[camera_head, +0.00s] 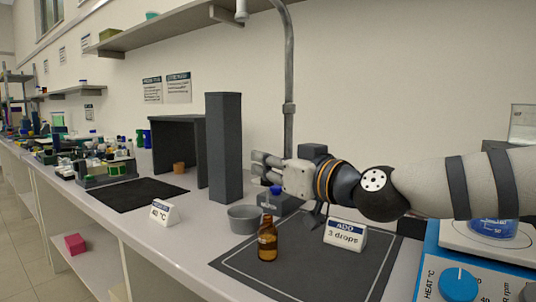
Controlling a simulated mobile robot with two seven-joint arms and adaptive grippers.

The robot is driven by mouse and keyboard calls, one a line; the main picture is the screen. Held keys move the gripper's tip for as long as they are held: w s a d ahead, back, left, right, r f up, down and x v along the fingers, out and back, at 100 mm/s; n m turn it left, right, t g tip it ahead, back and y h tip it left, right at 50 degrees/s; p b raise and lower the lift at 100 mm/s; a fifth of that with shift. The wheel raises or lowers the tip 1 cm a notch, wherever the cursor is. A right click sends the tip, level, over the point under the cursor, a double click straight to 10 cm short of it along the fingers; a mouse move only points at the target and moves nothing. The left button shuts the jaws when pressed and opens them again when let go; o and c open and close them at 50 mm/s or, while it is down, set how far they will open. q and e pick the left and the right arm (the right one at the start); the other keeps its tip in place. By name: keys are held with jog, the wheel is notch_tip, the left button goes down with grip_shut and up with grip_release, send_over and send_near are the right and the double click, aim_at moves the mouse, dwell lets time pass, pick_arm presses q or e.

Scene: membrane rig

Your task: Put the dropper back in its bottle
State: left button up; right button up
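A small amber bottle (267,244) stands upright on the dark mat (318,270), near its left corner. I cannot make out a dropper for certain. A blue-topped item (275,190) shows just below my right gripper (258,163), at a grey labelled block (283,203); whether it touches the gripper is unclear. My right gripper reaches in from the right, fingers pointing left, above and behind the bottle. Its fingers are small and seen from the side, so their opening and any grip are unclear. My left gripper is out of view.
A grey bowl (244,222) stands left of the bottle. An "ADD 3 drops" card (345,236) is to its right. A blue hotplate (462,270) with a beaker (492,229) is at right. A tall dark column (224,148) and a "40 °C" card (163,212) stand left.

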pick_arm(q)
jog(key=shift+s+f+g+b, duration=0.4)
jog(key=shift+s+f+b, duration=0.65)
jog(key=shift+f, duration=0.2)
pick_arm(e)
jog(key=shift+f, duration=3.15)
jog(key=shift+f, duration=0.15)
jog(key=o, duration=0.7)
jog(key=shift+c, duration=0.2)
jog(key=v, duration=1.2)
